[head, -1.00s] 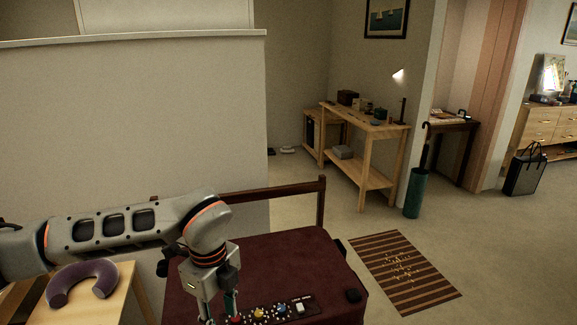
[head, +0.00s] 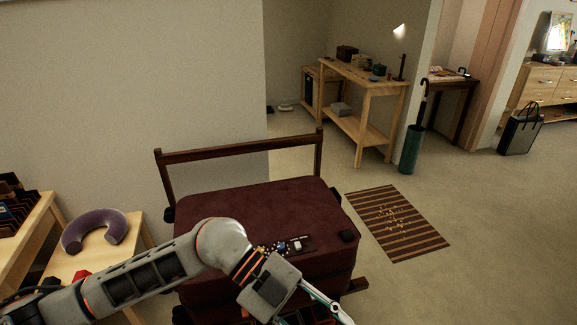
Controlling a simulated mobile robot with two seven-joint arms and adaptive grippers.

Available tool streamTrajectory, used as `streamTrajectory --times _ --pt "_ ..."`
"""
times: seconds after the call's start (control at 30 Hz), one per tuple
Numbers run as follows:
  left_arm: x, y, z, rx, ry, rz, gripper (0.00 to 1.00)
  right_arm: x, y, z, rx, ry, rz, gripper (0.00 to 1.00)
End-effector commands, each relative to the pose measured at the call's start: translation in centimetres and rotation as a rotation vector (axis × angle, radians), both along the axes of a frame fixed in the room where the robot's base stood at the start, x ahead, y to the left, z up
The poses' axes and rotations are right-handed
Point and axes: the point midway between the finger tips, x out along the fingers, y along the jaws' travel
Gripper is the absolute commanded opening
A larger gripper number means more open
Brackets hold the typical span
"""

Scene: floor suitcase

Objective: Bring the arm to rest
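My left arm comes in from the lower left, and its gripper (head: 318,300) is low in the head view, in front of the dark red suitcase (head: 230,205). The fingers point down and to the right, and their tips are near the bottom edge. I see nothing held between them, but their opening is too unclear to judge. My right gripper is not in view.
A light wooden table (head: 110,255) at left holds a purple neck pillow (head: 95,232). A striped mat (head: 398,222) lies right of the suitcase. A wooden bench (head: 365,85) and green umbrella stand (head: 411,150) are farther back.

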Motion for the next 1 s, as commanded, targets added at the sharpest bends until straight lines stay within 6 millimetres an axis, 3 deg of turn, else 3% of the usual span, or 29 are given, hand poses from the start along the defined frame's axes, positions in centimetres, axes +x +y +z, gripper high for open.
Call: streamTrajectory --times 0.1,0.23,0.37,0.47,0.57,0.63,0.73,0.87,1.0 --pt "-0.7 -2.9 3.9 -0.302 0.073 0.074 0.34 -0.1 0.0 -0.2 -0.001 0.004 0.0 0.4" --pt "1.3 -3.7 7.7 -0.581 0.126 0.245 0.34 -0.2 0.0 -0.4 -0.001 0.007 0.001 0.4" --pt "5.4 -2.2 9.6 -0.785 0.171 0.497 0.34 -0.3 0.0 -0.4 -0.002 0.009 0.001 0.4" --pt "9.2 0.4 8.8 -0.876 0.199 0.732 0.34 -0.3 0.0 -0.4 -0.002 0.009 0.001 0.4" --pt "12.6 4.1 5.9 -0.902 0.227 0.987 0.34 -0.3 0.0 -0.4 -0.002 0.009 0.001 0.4" --pt "14.4 7.1 2.8 -0.88 0.245 1.169 0.34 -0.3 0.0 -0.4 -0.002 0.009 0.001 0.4" --pt "15.6 11.3 -2.6 -0.8 0.273 1.4 0.34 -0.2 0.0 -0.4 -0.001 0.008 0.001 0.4" --pt "14.8 16.4 -10.0 -0.642 0.311 1.641 0.34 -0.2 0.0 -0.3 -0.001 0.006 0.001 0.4" --pt "11.6 21.3 -17.7 -0.43 0.36 1.834 0.34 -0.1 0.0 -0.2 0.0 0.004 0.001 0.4"
